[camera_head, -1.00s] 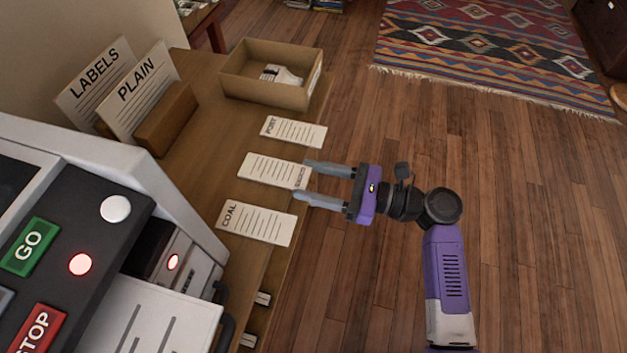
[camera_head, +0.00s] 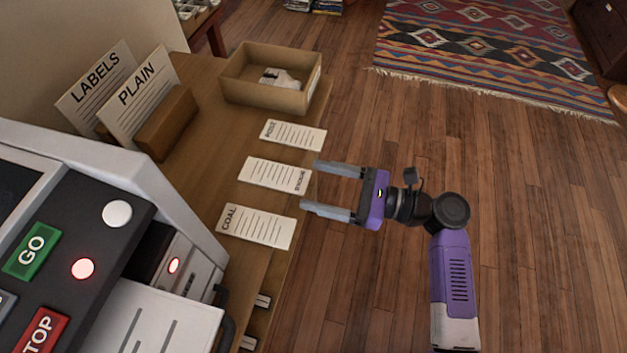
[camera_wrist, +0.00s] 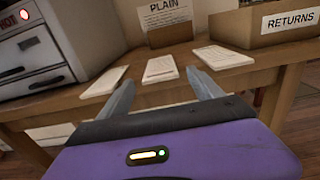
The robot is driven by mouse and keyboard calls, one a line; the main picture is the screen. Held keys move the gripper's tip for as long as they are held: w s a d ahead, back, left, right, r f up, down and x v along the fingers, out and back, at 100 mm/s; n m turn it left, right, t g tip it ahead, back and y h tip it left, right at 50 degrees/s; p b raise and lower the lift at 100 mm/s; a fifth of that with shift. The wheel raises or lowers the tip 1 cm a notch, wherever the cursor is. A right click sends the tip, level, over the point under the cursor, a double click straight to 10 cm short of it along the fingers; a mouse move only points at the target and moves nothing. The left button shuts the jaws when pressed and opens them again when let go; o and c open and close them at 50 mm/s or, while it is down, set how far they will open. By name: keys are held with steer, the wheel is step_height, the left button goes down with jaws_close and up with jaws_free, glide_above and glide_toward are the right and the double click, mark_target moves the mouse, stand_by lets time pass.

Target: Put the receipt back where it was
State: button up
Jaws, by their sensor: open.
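Three printed paper slips lie in a row on the wooden table (camera_head: 200,110). The near one reads COAL (camera_head: 257,227); the far one, apparently POST (camera_head: 293,135), lies nearest the box. The middle slip (camera_head: 274,173) has its small title at its right end, too small to read surely; the others have theirs at the left. I cannot tell which is the receipt. My gripper (camera_head: 311,187) is open and empty off the table's right edge, facing the middle slip. In the wrist view that slip (camera_wrist: 160,68) shows between the fingers (camera_wrist: 160,82).
A cardboard box (camera_head: 262,93) marked RETURNS (camera_wrist: 289,20) stands at the table's back, holding something white. PLAIN (camera_head: 140,92) and LABELS (camera_head: 97,80) cards stand in wooden holders. A machine with GO (camera_head: 31,251) and STOP buttons fills the left. The floor at right is clear.

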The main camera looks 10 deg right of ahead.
steer(key=p+v, duration=0.1)
steer(key=v, duration=0.9)
steer(key=shift+p, duration=0.35)
steer(key=shift+s+d, duration=0.1)
steer(key=s+f+n+t+h, duration=0.1)
steer(key=s+f+h, duration=0.4)
steer(key=f, duration=0.3)
steer(key=s+f+n+t+h, duration=0.1)
steer(key=s+f+n+h, duration=0.1)
steer(key=s+f+h, duration=0.45)
steer(key=s+d+f+n+h, duration=0.1)
steer(key=s+d+f+n, duration=0.1)
steer(key=s+n, duration=0.15)
steer(key=s+d+r+n+t+h, duration=0.2)
steer(key=s+d+r+n+h, duration=0.2)
steer(key=s+r+n, duration=0.3)
steer(key=s+r+n+t, duration=0.2)
steer(key=r+n, duration=0.2)
steer(key=r, duration=0.3)
steer(key=s+a+r+n+t, duration=0.1)
steer(key=s+r+n+t, duration=0.1)
steer(key=r+n, duration=0.3)
step_height(320, 180, up, 4)
steer(key=shift+s+f, duration=0.2)
steer(key=shift+s, duration=0.3)
steer(key=shift+a+r, duration=0.1)
